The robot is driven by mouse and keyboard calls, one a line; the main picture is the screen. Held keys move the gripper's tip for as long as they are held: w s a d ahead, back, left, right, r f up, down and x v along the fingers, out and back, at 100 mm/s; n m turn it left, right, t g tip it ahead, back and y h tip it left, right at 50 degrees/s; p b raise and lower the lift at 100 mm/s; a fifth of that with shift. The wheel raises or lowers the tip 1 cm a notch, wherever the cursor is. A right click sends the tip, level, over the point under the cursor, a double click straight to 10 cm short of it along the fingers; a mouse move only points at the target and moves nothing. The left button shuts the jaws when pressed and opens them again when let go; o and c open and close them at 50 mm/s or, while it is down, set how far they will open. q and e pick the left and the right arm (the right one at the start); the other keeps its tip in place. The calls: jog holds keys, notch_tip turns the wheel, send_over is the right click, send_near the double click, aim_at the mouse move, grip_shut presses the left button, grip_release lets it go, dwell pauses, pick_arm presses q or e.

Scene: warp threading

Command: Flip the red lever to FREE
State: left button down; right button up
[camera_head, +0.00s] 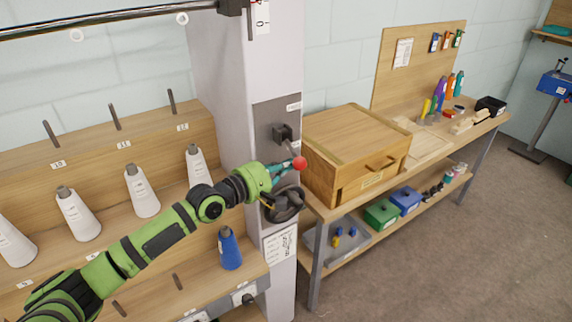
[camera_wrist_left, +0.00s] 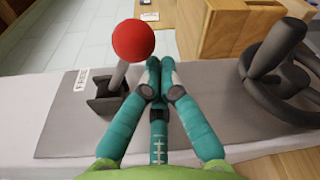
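The red lever is a ball knob (camera_head: 299,163) on a grey stem rising from a dark bracket on the pillar's grey panel. In the left wrist view the red knob (camera_wrist_left: 134,40) is left of my fingers, with its dark bracket below it. My left gripper (camera_head: 281,170) is beside the knob, on its left in the head view. In the left wrist view its teal fingertips (camera_wrist_left: 160,66) are together with nothing between them. The knob looks apart from the fingers. A small label (camera_wrist_left: 82,80) is by the bracket; its text is hard to read. My right gripper is out of view.
A black handwheel (camera_head: 283,205) with a crank grip is just below the lever, close to my left gripper. A wooden box (camera_head: 350,145) stands on the bench right of the pillar.

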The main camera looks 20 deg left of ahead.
pick_arm(q)
jog(key=shift+s+d+r+n+p, duration=0.2)
jog(key=shift+n+p, duration=0.1)
jog(key=shift+p, duration=0.2)
